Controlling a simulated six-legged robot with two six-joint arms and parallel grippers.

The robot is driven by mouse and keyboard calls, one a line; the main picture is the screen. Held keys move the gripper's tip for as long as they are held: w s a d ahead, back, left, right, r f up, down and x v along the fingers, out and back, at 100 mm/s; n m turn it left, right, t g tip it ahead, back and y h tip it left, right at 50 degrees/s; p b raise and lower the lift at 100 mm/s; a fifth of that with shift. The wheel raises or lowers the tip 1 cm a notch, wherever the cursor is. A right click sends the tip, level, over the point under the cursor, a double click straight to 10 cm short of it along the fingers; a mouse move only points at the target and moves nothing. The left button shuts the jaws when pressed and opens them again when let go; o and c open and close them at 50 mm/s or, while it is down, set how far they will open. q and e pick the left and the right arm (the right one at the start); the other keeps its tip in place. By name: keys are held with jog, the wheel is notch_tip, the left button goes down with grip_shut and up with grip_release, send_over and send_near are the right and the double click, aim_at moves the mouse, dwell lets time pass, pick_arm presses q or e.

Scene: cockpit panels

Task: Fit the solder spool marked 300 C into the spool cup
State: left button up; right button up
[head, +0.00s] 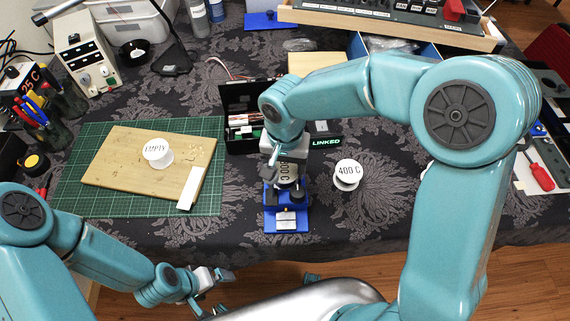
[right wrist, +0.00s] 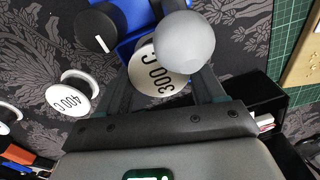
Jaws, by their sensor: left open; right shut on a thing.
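The white solder spool marked 300 C (head: 287,173) is held by my right gripper (head: 286,168) over the blue stand (head: 287,225) at the table's front. In the right wrist view the spool (right wrist: 150,72) sits between the two dark fingers, its label facing the camera. The blue base (right wrist: 130,14), a black knob (right wrist: 97,30) and a grey ball knob (right wrist: 186,40) are close beside it; the ball covers part of its edge. I cannot make out the spool cup or whether the spool touches it. My left gripper (head: 213,289) is open and empty, low in front of the table.
A spool marked 400 C (head: 347,172) stands right of the stand. A spool marked EMPTY (head: 157,152) stands on a wooden board (head: 120,168) over a green mat (head: 75,203). An open black case (head: 236,100) lies behind the stand. Bare cloth lies between mat and stand.

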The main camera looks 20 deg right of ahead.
aim_at(285, 169)
jog(key=shift+f, duration=0.1)
jog(key=shift+f, duration=0.15)
jog(key=o, duration=1.3)
jog(key=shift+r, duration=0.3)
notch_tip(285, 169, up, 12)
jog(key=p, duration=0.1)
jog(key=shift+p, duration=0.3)
